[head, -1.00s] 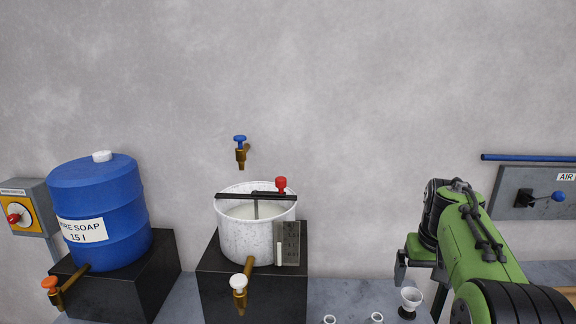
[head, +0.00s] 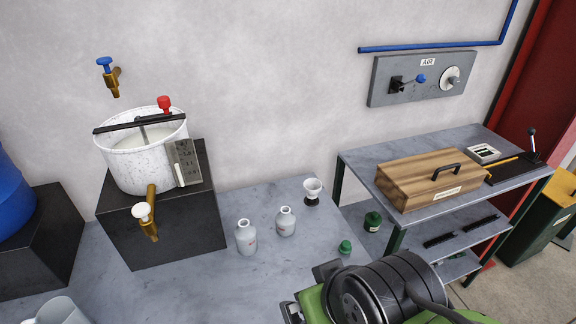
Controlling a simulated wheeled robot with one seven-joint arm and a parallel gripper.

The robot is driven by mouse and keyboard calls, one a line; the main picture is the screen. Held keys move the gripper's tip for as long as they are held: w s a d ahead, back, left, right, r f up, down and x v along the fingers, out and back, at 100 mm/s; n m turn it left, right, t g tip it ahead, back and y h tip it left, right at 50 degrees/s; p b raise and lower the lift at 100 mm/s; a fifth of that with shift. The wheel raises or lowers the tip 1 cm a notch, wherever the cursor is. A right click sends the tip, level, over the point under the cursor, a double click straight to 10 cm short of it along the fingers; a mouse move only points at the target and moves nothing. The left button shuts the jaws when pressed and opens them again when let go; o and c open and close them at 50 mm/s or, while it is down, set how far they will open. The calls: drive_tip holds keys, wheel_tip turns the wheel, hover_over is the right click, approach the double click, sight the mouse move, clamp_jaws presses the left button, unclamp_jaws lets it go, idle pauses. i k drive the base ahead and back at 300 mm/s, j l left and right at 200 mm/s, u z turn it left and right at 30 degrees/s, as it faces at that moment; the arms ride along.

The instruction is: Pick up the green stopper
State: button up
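The green stopper (head: 345,247) is a small green piece on the grey bench (head: 275,265), right of two white bottles. My gripper (head: 306,292) is at the bottom of the view, below and left of the stopper and apart from it in the picture. My black wrist and green arm cover much of the gripper, so its opening is hidden. A larger dark green round object (head: 373,221) shows behind the stopper, near the side table.
Two white bottles (head: 246,238) (head: 286,222) and a white funnel on a black base (head: 312,190) stand near the stopper. A white pot (head: 145,165) sits on a black block at left. A wooden box (head: 425,185) is on the side table (head: 500,150).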

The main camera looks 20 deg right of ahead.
sight(344, 247)
drive_tip(key=z, duration=1)
drive_tip(key=i+j+u, duration=0.15)
drive_tip(key=u, duration=0.25)
drive_tip(key=i+j+u, duration=0.1)
drive_tip(key=u, duration=0.35)
drive_tip(key=i, duration=0.1)
